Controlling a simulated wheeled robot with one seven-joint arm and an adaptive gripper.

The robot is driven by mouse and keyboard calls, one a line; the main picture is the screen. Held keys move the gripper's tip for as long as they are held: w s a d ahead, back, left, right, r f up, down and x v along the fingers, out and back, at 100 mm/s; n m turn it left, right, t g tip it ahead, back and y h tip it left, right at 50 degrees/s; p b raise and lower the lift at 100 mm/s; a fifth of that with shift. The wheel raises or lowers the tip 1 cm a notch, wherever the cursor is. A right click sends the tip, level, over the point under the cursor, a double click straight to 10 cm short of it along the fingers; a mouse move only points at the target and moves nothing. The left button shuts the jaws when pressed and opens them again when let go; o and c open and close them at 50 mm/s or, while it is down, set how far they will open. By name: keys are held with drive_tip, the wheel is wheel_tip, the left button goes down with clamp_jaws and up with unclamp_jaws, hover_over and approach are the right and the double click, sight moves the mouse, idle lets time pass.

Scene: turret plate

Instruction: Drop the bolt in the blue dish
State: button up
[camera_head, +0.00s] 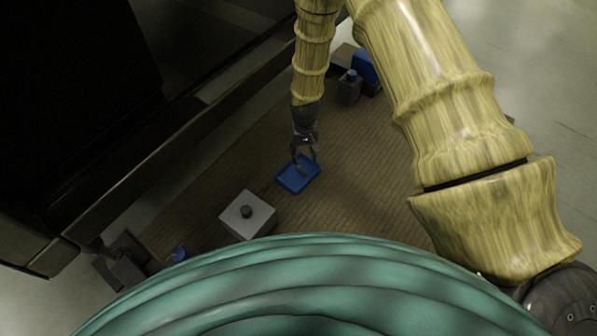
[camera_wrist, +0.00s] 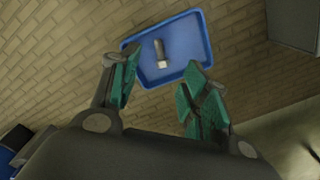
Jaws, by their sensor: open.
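The blue dish (camera_head: 298,179) lies on the brown surface near the middle of the head view. It also shows at the top of the wrist view (camera_wrist: 185,40). The bolt (camera_wrist: 161,54), a small grey and pale piece, lies inside the dish in the wrist view. My gripper (camera_head: 305,158) is above the dish with its fingers pointing down. In the wrist view my gripper (camera_wrist: 157,88) has its two green-padded fingers spread apart, with nothing between them. The bolt is too small to make out clearly in the head view.
Blue and grey objects (camera_head: 358,78) stand at the far right side.

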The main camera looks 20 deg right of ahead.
drive_tip(key=shift+r, duration=2.55)
drive_tip(key=s+d+n+p, duration=0.15)
drive_tip(key=s+p, duration=0.25)
drive_tip(key=s, duration=1.4)
drive_tip(key=s+d+m+p, duration=0.15)
drive_tip(key=s+p, duration=0.25)
drive_tip(key=s, duration=1.5)
wheel_tip(320, 180, up, 36)
drive_tip(key=n+p, duration=0.1)
drive_tip(key=p, duration=3.6)
drive_tip(key=shift+w+d+r, duration=0.15)
drive_tip(key=shift+w+d, duration=0.05)
drive_tip(key=shift+w, duration=0.15)
drive_tip(key=shift+c, duration=0.5)
